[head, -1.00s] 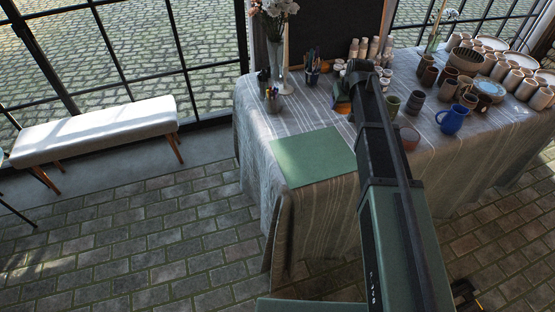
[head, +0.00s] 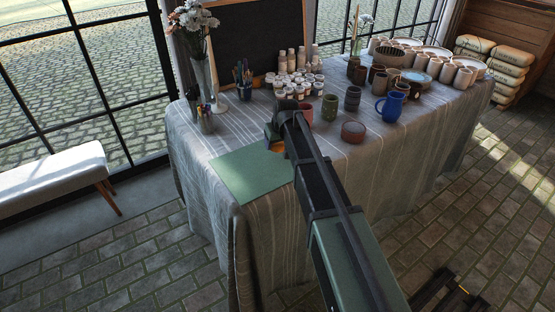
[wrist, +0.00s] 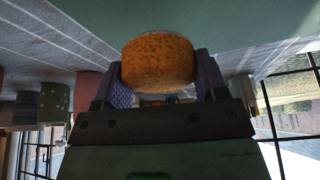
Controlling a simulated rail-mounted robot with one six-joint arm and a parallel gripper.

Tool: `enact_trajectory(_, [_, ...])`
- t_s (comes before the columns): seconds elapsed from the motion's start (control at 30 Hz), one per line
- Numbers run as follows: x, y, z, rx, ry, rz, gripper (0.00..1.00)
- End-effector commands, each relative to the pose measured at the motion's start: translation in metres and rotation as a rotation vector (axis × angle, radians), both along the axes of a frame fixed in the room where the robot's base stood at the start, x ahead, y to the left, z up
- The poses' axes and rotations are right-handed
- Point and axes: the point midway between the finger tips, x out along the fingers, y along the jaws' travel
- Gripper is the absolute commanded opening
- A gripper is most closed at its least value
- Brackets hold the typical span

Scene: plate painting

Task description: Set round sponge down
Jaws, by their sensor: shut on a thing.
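The round orange sponge (wrist: 158,62) sits between the two fingers of my gripper (wrist: 158,78) in the wrist view, held on both sides. In the head view, a bit of the sponge (head: 277,147) shows under my gripper (head: 272,136), the rest hidden by my arm. The gripper is at the far right corner of the flat green mat (head: 250,176). The mat also fills the top of the wrist view (wrist: 220,22). I cannot tell whether the sponge touches the surface.
A brush cup (head: 243,82), small white jars (head: 300,84) and a flower vase (head: 203,75) stand behind. The mat is bare.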

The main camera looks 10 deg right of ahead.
Motion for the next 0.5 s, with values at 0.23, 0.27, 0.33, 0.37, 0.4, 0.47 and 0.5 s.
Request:
enact_trajectory(0.23, [0.000, 0.000, -0.045, 0.000, 0.000, 0.000, 0.47])
enact_trajectory(0.27, [0.000, 0.000, -0.044, 0.000, 0.000, 0.000, 0.47])
enact_trajectory(0.33, [0.000, 0.000, -0.040, 0.000, 0.000, 0.000, 0.47])
enact_trajectory(0.37, [0.000, 0.000, -0.039, 0.000, 0.000, 0.000, 0.47])
enact_trajectory(0.4, [0.000, 0.000, -0.039, 0.000, 0.000, 0.000, 0.47])
enact_trajectory(0.47, [0.000, 0.000, -0.040, 0.000, 0.000, 0.000, 0.47])
enact_trajectory(0.5, [0.000, 0.000, -0.041, 0.000, 0.000, 0.000, 0.47])
